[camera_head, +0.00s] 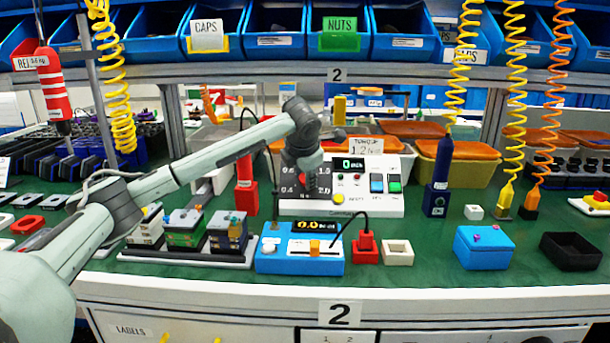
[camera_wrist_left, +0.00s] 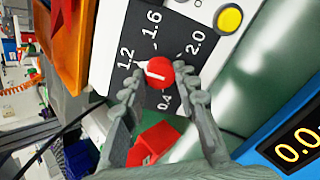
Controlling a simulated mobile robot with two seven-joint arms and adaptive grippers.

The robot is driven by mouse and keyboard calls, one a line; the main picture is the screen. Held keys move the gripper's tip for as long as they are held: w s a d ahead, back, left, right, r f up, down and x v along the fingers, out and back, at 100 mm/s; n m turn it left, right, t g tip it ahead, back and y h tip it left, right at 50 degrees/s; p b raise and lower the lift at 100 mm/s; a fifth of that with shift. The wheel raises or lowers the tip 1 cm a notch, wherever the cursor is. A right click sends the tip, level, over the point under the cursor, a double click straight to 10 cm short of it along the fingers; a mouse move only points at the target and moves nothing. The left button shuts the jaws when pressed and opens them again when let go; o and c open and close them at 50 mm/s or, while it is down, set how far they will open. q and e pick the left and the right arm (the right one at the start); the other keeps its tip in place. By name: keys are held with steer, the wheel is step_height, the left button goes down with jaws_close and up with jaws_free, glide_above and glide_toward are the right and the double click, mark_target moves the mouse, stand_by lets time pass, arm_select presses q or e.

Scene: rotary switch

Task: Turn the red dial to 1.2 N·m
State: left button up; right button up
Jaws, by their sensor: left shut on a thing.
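The red dial (camera_wrist_left: 159,72) sits on a dark scale plate (camera_wrist_left: 178,35) with white numbers 0.4, 1.2, 1.6 and 2.0 readable in the left wrist view. A white mark on its face points left in that view, toward the 1.2 side; whether it lines up exactly I cannot tell. My left gripper (camera_wrist_left: 162,88) is shut on the dial, one finger at each side; a finger covers part of the scale. My right gripper is not in view.
The box has a digital display (camera_head: 350,164), a yellow button (camera_head: 338,198) and blue and green switches. A torque sign (camera_head: 361,146) stands behind it. A blue meter (camera_head: 300,262) stands in front, with a red block (camera_head: 366,246) beside it. A red tool stand (camera_head: 246,198) is left.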

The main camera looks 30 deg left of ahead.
arm_select(q)
steer(key=shift+r, duration=0.1)
steer(key=o, duration=1.2)
steer(key=shift+c, duration=0.2)
steer(key=v, duration=1.1)
steer(key=shift+s+r, duration=0.2)
steer(key=shift+r, duration=0.1)
steer(key=shift+d+f, duration=0.1)
